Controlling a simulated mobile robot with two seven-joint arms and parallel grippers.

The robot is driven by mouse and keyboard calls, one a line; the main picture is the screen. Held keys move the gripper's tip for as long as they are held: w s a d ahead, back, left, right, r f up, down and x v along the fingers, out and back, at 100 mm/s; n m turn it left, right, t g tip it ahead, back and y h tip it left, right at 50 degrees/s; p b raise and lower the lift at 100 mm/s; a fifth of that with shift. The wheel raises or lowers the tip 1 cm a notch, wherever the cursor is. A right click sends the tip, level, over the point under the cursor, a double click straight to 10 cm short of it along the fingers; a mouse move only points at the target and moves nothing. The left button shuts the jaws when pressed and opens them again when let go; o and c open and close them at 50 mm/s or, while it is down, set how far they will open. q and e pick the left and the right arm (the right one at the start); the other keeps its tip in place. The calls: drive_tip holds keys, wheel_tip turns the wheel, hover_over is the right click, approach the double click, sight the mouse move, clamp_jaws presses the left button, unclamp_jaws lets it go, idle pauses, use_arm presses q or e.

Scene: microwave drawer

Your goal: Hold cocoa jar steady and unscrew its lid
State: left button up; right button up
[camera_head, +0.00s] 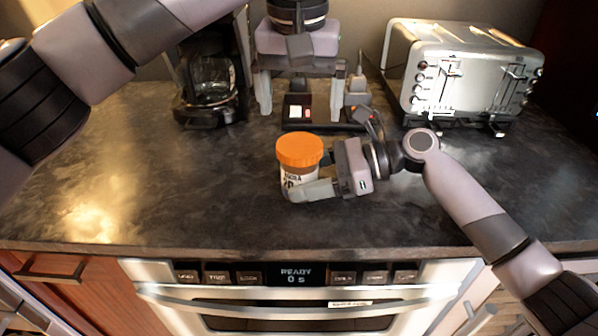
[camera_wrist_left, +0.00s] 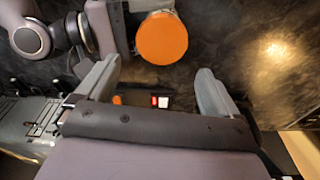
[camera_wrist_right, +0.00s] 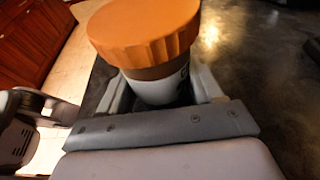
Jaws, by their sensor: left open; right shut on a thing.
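The cocoa jar (camera_head: 292,179) stands upright on the dark counter, white with dark lettering. Its orange ridged lid (camera_head: 299,150) is on top; the lid also shows in the left wrist view (camera_wrist_left: 161,38) and in the right wrist view (camera_wrist_right: 143,28). My right gripper (camera_head: 312,190) is shut on the jar's body below the lid, coming from the right. My left gripper (camera_head: 290,100) is open and empty, pointing down above and behind the jar. In the left wrist view its fingers (camera_wrist_left: 157,85) are spread, with the lid beyond them toward the picture's top.
A silver toaster (camera_head: 460,75) stands at the back right, and a coffee maker (camera_head: 211,85) at the back left. A small dark device with lit switches (camera_head: 296,112) lies behind the jar. The microwave drawer (camera_head: 290,300) is below the counter's front edge. The counter's left side is clear.

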sight(297, 144)
use_arm(q)
drive_tip(key=m, duration=0.4)
drive_tip(key=shift+a+r+h, duration=0.1)
drive_tip(key=shift+r+h, duration=0.15)
drive_tip(key=shift+h, duration=0.05)
drive_tip(key=shift+s+f, duration=0.1)
drive_tip(key=shift+f, duration=3.65)
drive_tip(key=c, duration=1.1)
drive_tip(key=n+y, duration=0.1)
drive_tip(key=n, duration=0.6)
drive_tip(key=n+y, duration=0.1)
drive_tip(key=n, duration=0.5)
drive_tip(key=shift+n, duration=0.3)
drive_tip(key=shift+a, duration=0.1)
drive_tip(key=shift+r, duration=0.1)
